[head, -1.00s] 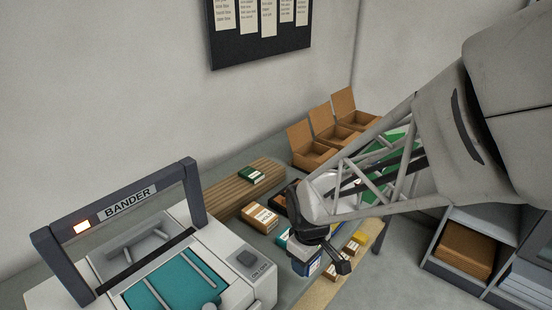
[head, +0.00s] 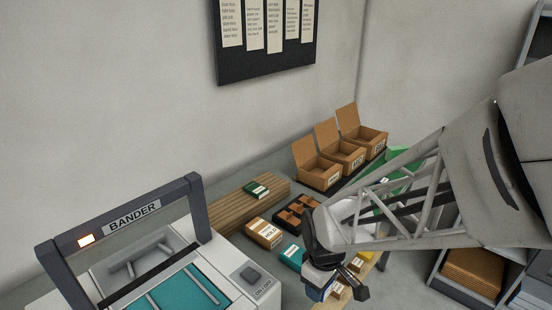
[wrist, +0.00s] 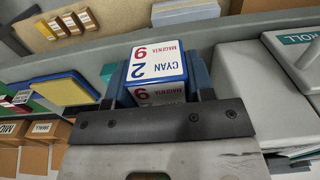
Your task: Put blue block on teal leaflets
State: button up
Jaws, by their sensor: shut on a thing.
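My gripper (wrist: 155,80) is shut on the blue block (wrist: 157,63), whose pale printed face and blue edges show between the fingers in the wrist view. In the head view the blue block (head: 317,293) hangs below my gripper (head: 335,283), low in the picture and partly hidden by it. A small teal packet with a white label, apparently the teal leaflets (head: 291,256), lies on the bench just left of my gripper. The block is to the front and right of it; I cannot tell its height above the bench.
The bander (head: 135,215) stands at the left with a teal bed. A tan packet (head: 264,233), a dark tray (head: 297,212) and a green packet (head: 256,190) on wooden slats lie behind. Open cardboard boxes (head: 318,175) stand at the back. A yellow item (head: 363,261) is right of my gripper.

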send_over(303, 251)
jog(key=s, duration=0.3)
jog(key=shift+w+a+f, duration=0.15)
jog(key=shift+f, duration=0.2)
jog(key=shift+w+a+f, duration=0.1)
jog(key=shift+f, duration=0.25)
jog(key=shift+f, duration=0.1)
jog(key=shift+f, duration=1.65)
jog(key=shift+f, duration=0.15)
jog(key=o, duration=0.9)
notch_tip(303, 251, up, 12)
jog(key=shift+r, duration=0.15)
